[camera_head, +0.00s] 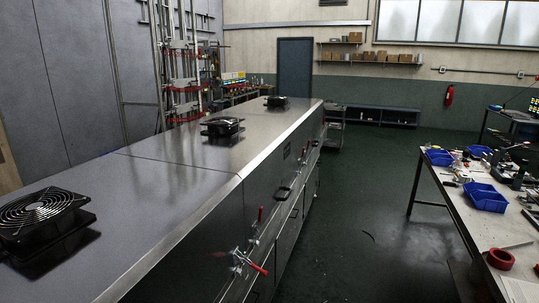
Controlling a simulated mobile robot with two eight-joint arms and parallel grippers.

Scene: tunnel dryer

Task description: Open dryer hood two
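The tunnel dryer (183,170) is a long metal machine running from the lower left away to the back. Its top is split by a seam into a near hood (140,200) and a farther hood (225,150); both lie flat and look closed. No number shows on them. A dark handle (283,192) sits on the front side of the farther section. Red-handled toggle clamps are on the front side, one near the bottom (252,264) and one a little farther along (260,216). Neither of my grippers is in view.
Black fans stand on the dryer top, the nearest (45,219) at lower left. A workbench (470,205) with blue bins (485,197) and red tape (500,259) stands at right. The dark green floor (365,230) between dryer and bench is clear.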

